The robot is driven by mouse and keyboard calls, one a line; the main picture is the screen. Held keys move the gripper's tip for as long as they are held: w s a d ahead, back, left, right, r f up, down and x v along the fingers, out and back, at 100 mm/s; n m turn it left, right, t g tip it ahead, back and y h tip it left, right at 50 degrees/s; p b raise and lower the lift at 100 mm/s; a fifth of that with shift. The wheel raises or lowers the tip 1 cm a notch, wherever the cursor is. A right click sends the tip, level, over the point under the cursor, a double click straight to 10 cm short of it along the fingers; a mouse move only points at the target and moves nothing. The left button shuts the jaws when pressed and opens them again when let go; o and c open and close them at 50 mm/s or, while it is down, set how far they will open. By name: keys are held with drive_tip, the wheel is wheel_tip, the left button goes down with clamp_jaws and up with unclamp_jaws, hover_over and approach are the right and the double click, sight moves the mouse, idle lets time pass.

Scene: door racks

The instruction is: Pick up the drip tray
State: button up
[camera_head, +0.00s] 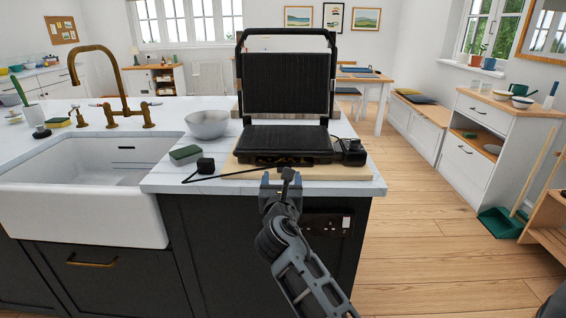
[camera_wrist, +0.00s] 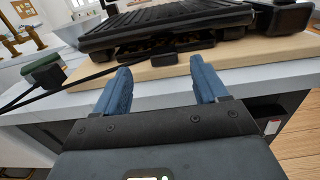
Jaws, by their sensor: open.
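The open contact grill (camera_head: 287,138) stands on a wooden board at the counter's front edge, its ribbed lid raised. In the wrist view the dark drip tray (camera_wrist: 163,46) shows low under the front of the grill (camera_wrist: 170,20), with a small block-like front jutting over the board. Most of it is hidden inside the grill's shadowed base. My gripper (camera_head: 281,180) is in front of the counter edge, below the grill's front. In the wrist view its two blue fingers (camera_wrist: 160,75) are apart and empty, pointing toward the tray front, with a gap between them and it.
A black cable (camera_head: 225,175) runs left from the grill to a black plug (camera_head: 205,165) beside a green sponge (camera_head: 185,154). A grey bowl (camera_head: 207,124) and the white sink (camera_head: 85,190) are left. The wooden board (camera_head: 340,172) edges the counter front. Open floor lies right.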

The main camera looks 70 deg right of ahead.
sight(284, 166)
drive_tip(key=x, duration=0.6)
drive_tip(key=shift+s+d+f, duration=0.1)
drive_tip(key=shift+d, duration=0.2)
drive_tip(key=shift+c, duration=0.3)
drive_tip(key=c, duration=1)
drive_tip(key=shift+r, duration=0.4)
drive_tip(key=b+v, duration=0.1)
drive_tip(key=v, duration=1.7)
drive_tip(key=shift+f, duration=0.1)
